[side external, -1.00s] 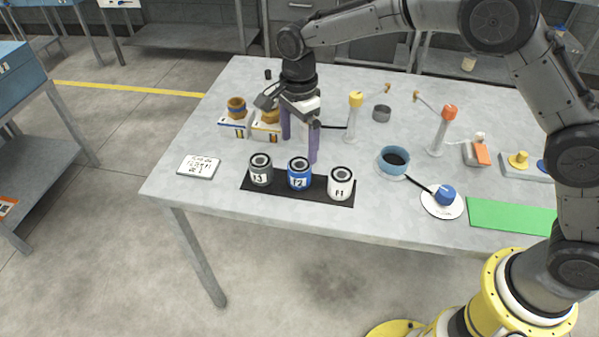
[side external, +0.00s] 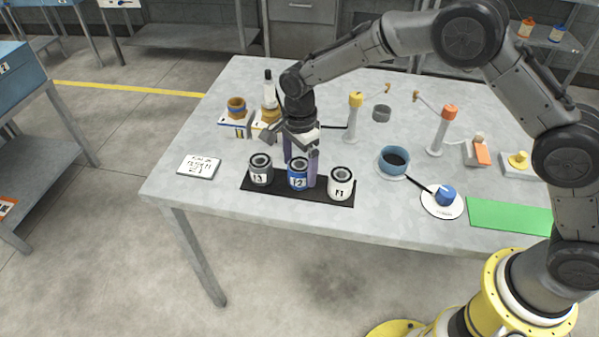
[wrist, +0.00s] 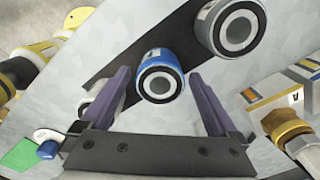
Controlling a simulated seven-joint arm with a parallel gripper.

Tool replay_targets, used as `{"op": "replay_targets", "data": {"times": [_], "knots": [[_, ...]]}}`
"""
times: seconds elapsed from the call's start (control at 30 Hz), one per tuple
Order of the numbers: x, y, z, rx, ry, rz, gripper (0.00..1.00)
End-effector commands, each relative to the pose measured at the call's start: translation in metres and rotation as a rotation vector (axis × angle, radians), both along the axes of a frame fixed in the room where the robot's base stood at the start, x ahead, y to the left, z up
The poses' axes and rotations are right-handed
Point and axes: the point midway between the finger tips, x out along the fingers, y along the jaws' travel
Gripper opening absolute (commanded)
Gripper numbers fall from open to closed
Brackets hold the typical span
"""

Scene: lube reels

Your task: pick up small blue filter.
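The small blue filter (side external: 297,177), a short can with a white label, stands upright in the middle of a black mat (side external: 325,199). A dark grey filter (side external: 260,171) stands to its left and a white filter (side external: 340,183) to its right. My gripper (side external: 300,172) is open, with its two purple fingers low at the blue filter. In the wrist view the blue filter (wrist: 160,78) shows between the spread fingertips (wrist: 161,80), with space at each side. The dark grey filter (wrist: 236,32) is at upper right. The white filter is partly hidden behind the left finger.
A white label card (side external: 199,166) lies left of the mat. A blue-grey bowl (side external: 394,161), a white disc with a blue knob (side external: 445,197) and a green mat (side external: 510,216) lie to the right.

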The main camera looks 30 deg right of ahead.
Motion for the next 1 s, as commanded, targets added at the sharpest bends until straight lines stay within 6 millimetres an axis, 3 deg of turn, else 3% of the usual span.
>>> {"op": "replay_targets", "data": {"times": [0.07, 0.5, 0.8, 1.0], "knots": [[0.0, 0.0, 0.0, 0.0, 0.0, 0.0, 0.78], [0.0, 0.0, 0.001, 0.001, -0.002, 0.0, 0.02], [0.001, 0.0, 0.004, 0.001, -0.003, 0.0, 0.02], [0.001, 0.001, 0.02, 0.002, -0.006, 0.0, 0.02]]}}
